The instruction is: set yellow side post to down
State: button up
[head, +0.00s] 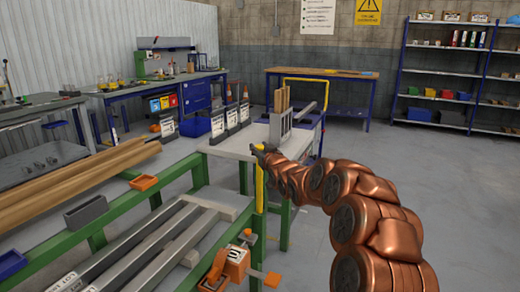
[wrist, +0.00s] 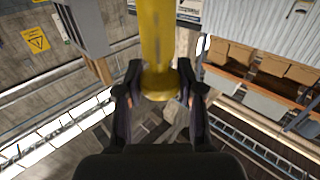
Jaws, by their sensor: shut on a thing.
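The yellow side post (head: 259,190) stands upright at the near right corner of the pale table top, in the head view. My gripper (head: 263,152) is at its upper end, at the tip of my copper-coloured arm. In the wrist view the yellow post (wrist: 157,40) runs down from the top edge to between the fingers. My gripper (wrist: 160,85) is shut on it, one finger on each side. The fingers partly hide the post's upper end in the head view.
A pale table (head: 236,149) lies behind the post, with black-framed signs (head: 217,124) and a grey block (head: 280,128) on it. A green-framed rack (head: 160,240) with metal bars is at the near left. An orange device (head: 236,262) stands in front. Floor at right is clear.

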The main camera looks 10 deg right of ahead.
aim_at(261, 198)
grip_shut()
notch_tip(261, 198, down, 20)
jog(key=b, duration=0.3)
jog(key=shift+f, duration=0.1)
dwell(0.4)
jog(key=shift+o, duration=1.6)
grip_release()
jog(key=o, duration=0.4)
jog(key=shift+c, duration=0.2)
